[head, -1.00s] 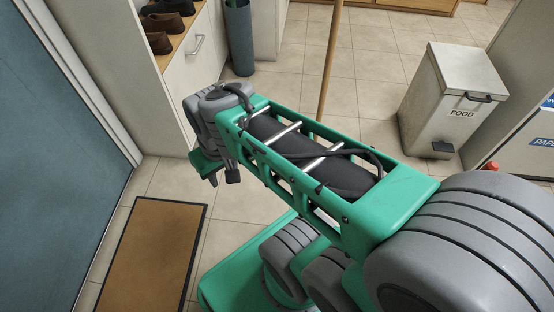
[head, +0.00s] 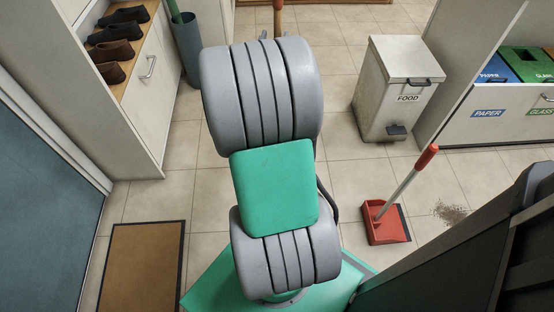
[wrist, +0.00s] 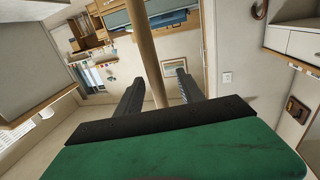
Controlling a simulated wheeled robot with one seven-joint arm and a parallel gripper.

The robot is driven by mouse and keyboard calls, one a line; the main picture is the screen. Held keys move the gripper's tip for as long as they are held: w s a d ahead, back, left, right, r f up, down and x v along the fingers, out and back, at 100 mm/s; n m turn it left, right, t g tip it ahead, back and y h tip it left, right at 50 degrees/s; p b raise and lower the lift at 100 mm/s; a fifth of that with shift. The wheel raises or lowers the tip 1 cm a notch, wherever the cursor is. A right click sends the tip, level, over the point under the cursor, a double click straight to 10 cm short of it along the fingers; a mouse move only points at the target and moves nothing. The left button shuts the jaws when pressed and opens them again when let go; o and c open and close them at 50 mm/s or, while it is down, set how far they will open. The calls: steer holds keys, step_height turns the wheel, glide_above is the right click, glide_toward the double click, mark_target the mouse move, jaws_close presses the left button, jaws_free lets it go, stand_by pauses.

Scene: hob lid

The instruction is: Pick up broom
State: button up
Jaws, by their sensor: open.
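The broom shows as a plain wooden handle. In the head view its upper part (head: 278,16) stands upright just beyond my raised arm, and the rest is hidden behind the arm. In the wrist view the handle (wrist: 146,52) runs from the top edge down between the two dark fingers of my gripper (wrist: 160,76). The fingers are apart, with a gap on both sides of the handle. How deep the handle sits between them I cannot tell. The broom's head is not in view.
A red dustpan (head: 386,224) with a long handle stands on the tiles at right, near a dirt patch (head: 450,212). A FOOD bin (head: 395,95) stands behind it. A shoe cabinet (head: 140,75), a dark cylindrical bin (head: 187,50) and a brown doormat (head: 142,265) are at left.

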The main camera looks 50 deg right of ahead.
steer(key=x, duration=0.4)
steer(key=shift+s+d+f+b, duration=0.1)
steer(key=shift+s+d+b, duration=0.15)
steer(key=shift+d+b, duration=0.15)
steer(key=shift+w+d, duration=0.25)
steer(key=shift+d, duration=0.05)
steer(key=shift+c, duration=0.5)
jaws_close()
